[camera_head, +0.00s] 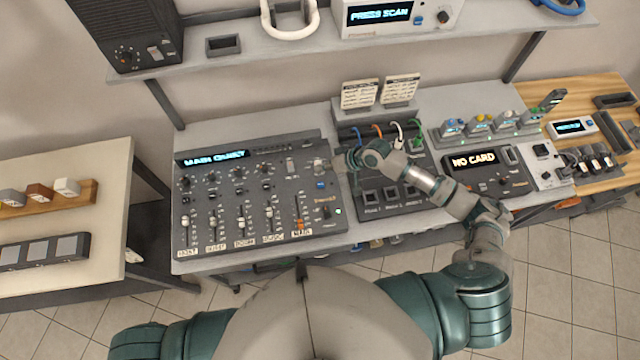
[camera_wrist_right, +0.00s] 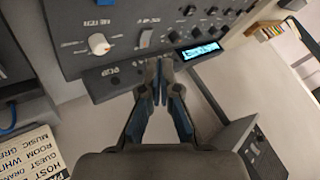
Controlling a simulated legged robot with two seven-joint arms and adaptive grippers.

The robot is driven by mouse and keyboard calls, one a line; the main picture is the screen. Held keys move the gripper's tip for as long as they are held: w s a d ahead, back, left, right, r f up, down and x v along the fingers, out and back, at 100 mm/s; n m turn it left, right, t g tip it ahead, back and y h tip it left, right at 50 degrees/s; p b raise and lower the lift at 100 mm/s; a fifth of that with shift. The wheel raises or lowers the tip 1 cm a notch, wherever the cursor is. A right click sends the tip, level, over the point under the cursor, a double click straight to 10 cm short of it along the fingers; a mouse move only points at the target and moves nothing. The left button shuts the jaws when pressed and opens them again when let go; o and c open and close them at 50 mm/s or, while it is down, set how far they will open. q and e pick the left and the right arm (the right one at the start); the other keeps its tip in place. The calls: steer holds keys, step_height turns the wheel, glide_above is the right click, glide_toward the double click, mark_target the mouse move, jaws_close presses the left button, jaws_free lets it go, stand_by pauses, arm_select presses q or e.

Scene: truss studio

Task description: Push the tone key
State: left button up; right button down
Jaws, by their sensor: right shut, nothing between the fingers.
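The grey mixer console (camera_head: 225,205) lies on the bench, with a lit display, knobs, faders and small keys. I cannot read which key is the tone key; a small blue key (camera_head: 320,185) shows on its right side. My right gripper (camera_head: 332,162) is at the console's upper right, near a pale knob. In the right wrist view my right gripper (camera_wrist_right: 160,68) is shut and empty, its fingertips over the console's back strip, between a grey switch (camera_wrist_right: 147,37) and the display (camera_wrist_right: 200,50). I cannot tell whether they touch. My left gripper is out of view.
A patch panel with coloured cables (camera_head: 395,195) stands right of the console, partly behind my right arm. A card unit (camera_head: 475,162) is farther right. Label cards (camera_head: 360,94) stand behind. A shelf (camera_head: 270,55) crosses above the bench.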

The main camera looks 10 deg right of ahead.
steer(key=b, duration=0.7)
glide_above(322, 184)
steer(key=f, duration=0.6)
steer(key=shift+s+d+f, duration=0.1)
steer(key=shift+d+f, duration=0.15)
steer(key=shift+f, duration=0.15)
steer(key=shift+a+f, duration=0.1)
steer(key=shift+f, duration=0.55)
steer(key=shift+a+f, duration=0.1)
steer(key=shift+f, duration=0.1)
steer(key=shift+f, duration=0.75)
steer(key=shift+r, duration=0.15)
steer(key=shift+r+p, duration=0.7)
